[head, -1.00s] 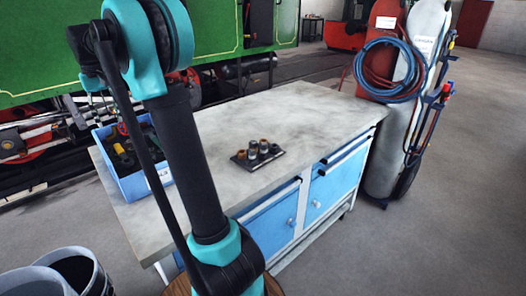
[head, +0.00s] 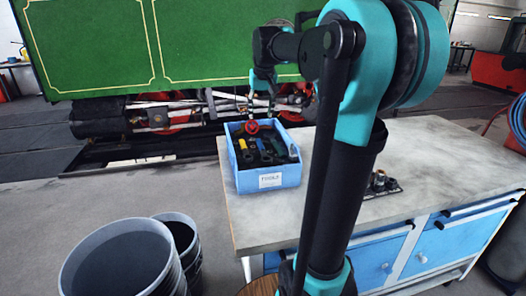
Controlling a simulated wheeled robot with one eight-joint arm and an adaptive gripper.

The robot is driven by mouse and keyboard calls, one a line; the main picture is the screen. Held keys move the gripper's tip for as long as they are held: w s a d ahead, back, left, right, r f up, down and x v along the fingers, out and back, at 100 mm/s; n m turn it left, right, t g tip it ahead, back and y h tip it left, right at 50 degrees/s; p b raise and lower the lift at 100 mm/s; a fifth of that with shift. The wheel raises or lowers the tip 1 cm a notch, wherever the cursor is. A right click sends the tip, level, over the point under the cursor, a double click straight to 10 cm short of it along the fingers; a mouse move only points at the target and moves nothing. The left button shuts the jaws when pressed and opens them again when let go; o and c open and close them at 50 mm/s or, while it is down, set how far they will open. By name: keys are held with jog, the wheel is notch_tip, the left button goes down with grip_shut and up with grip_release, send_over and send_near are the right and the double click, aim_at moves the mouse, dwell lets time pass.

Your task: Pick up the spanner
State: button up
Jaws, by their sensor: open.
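No spanner can be made out for certain. A blue box labelled TOOLS (head: 269,181) stands on the left end of the workbench (head: 432,160) and holds several dark tools, some with yellow, green or red parts. They are too small and jumbled to tell whether one is the spanner. My gripper (head: 261,108) is small in the picture, pointing down with its fingers apart. It appears over the back of the box, with nothing seen between the fingers. Its height above the tools is hard to judge.
Several sockets (head: 380,182) stand on the bench, partly behind my arm. Two grey bins (head: 118,262) stand on the floor at lower left. The floor left of the bench is mostly clear.

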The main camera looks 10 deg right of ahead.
aim_at(261, 145)
jog(key=shift+t, duration=0.4)
jog(key=x, duration=0.5)
jog(key=d+x, duration=0.1)
jog(key=x, duration=0.5)
jog(key=s+x, duration=0.1)
jog(key=x, duration=0.4)
jog(key=shift+d+f, duration=0.2)
jog(key=shift+f, duration=0.25)
jog(key=shift+c, duration=0.4)
grip_shut()
